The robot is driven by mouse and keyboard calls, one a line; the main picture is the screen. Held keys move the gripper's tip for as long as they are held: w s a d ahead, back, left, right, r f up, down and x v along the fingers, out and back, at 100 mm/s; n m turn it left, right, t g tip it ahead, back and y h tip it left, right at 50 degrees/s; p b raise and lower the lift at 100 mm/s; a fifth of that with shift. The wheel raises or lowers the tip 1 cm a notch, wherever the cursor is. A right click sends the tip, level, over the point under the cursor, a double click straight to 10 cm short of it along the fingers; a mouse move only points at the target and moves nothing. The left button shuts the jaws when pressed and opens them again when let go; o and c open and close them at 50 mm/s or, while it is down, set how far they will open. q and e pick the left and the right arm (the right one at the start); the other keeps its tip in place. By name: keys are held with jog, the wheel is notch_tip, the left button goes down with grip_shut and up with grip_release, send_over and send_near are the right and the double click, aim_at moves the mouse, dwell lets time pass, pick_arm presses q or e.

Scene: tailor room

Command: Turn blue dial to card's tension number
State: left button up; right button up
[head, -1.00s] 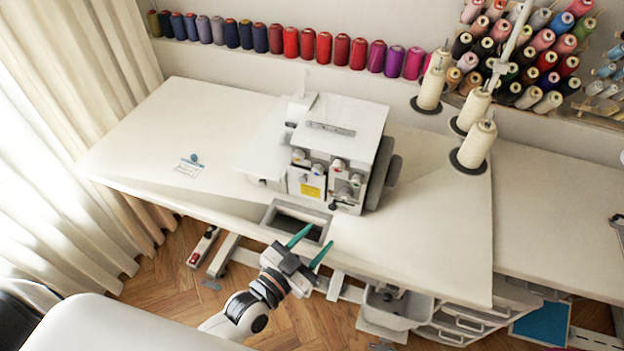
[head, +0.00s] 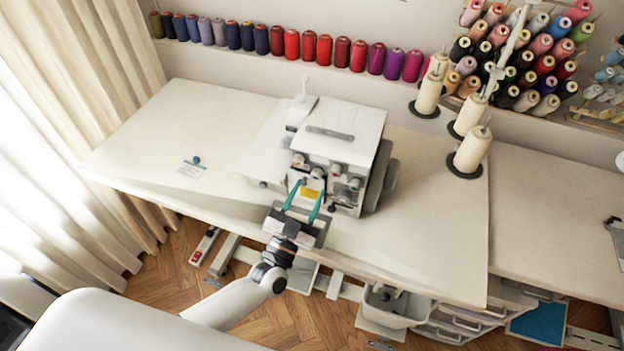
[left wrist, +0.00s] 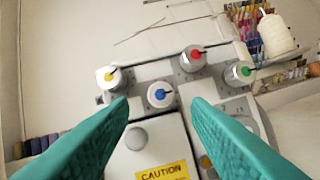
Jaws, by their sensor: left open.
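The white sewing machine (head: 340,135) stands on the table. In the left wrist view its front shows several dials: the blue dial (left wrist: 160,94), a yellow one (left wrist: 110,76), a red one (left wrist: 194,56) and a green one (left wrist: 239,73). The blue dial lies ahead, between the fingers, with no finger touching it. A small card (head: 191,168) lies on the table left of the machine; its number is too small to read. My left gripper (head: 303,196) is open and empty in front of the machine, its teal fingers pointing at the dials. My right gripper is not in view.
A yellow caution label (left wrist: 163,172) is below the dials. Cream thread cones (head: 471,150) stand on the table behind and right of the machine. Coloured spools (head: 307,44) line the wall shelf. The table left of the machine is mostly clear.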

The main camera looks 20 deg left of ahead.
aim_at(316, 180)
pick_arm(q)
jog(key=shift+x, duration=1.5)
jog(key=shift+c, duration=0.2)
grip_shut()
jog(key=shift+n, duration=0.4)
jog(key=n+y, duration=0.2)
jog(key=shift+d+f+n, duration=0.1)
jog(key=shift+d+n, duration=0.05)
jog(key=shift+n, duration=0.25)
jog(key=shift+d+n+y+b, duration=0.15)
jog(key=shift+n+y, duration=0.55)
jog(key=shift+n, duration=0.55)
jog(key=shift+d+n+y+b, duration=0.15)
jog(key=shift+n+y, duration=0.55)
jog(key=shift+n, duration=0.55)
jog(key=shift+a, duration=0.1)
